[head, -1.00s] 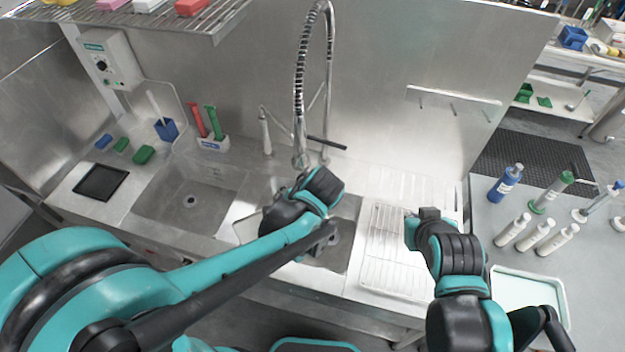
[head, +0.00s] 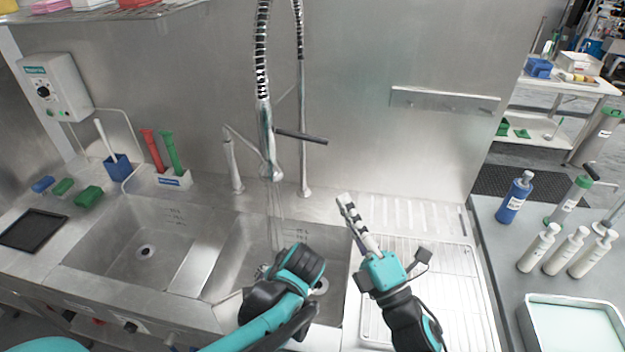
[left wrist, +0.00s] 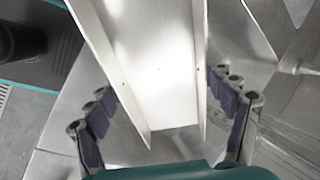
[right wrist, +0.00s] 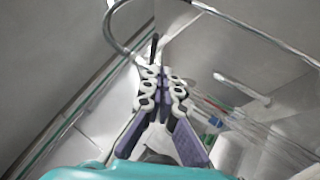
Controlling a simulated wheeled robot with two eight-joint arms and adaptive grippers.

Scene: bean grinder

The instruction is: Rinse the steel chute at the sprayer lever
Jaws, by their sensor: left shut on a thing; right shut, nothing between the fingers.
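The steel chute (left wrist: 155,60) fills the middle of the left wrist view, a bright channel with raised side walls. My left gripper (left wrist: 160,88) is shut on it, one finger at each side. In the head view my left wrist is over the right sink basin, and its fingers and most of the chute are hidden. The dark sprayer lever (head: 302,136) sticks out to the right of the sprayer head (head: 268,155). Faint streaks like water run down below the nozzle. My right gripper (head: 345,205) is shut and empty, pointing up, below and right of the lever and apart from it.
The left sink basin (head: 140,245) is empty. A small faucet (head: 233,165) stands left of the sprayer. A brush holder (head: 172,180) stands behind the basins. The ribbed drainboard (head: 440,290) is at right, with bottles (head: 540,248) beyond it. A wall rail (head: 445,99) hangs behind.

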